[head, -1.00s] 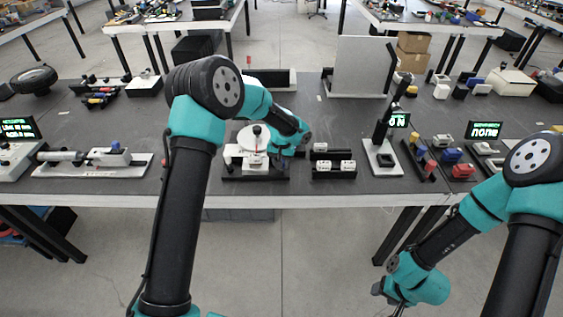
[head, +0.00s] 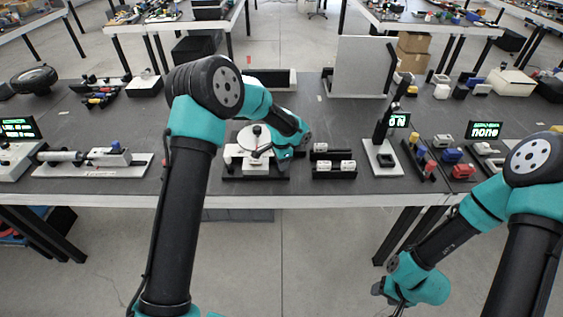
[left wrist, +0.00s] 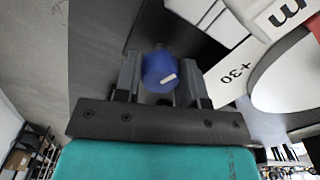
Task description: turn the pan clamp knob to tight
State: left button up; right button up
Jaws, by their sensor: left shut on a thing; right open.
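The blue pan clamp knob (left wrist: 160,70), with a short white mark on its face, sits between the two dark fingers of my left gripper (left wrist: 158,80) in the left wrist view. The fingers are shut on its sides. In the head view my left gripper (head: 270,155) is at the right side of the white device with a round pan (head: 253,138); its fingers and the knob are hard to make out there. In the wrist view a white part beside the knob carries the marking "+30". My right gripper (head: 398,300) is open and empty, low in front of the table.
A black holder with white pieces (head: 334,168) stands just right of the device. A stand with a lit display (head: 385,155) is further right. A white-based fixture (head: 95,160) lies to the left.

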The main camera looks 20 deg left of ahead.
pick_arm(q)
jog(key=m, duration=0.4)
jog(key=shift+m, duration=2)
jog(key=o, duration=0.9)
jog(key=shift+r, duration=0.1)
notch_tip(320, 180, up, 17)
jog(key=shift+r, duration=0.15)
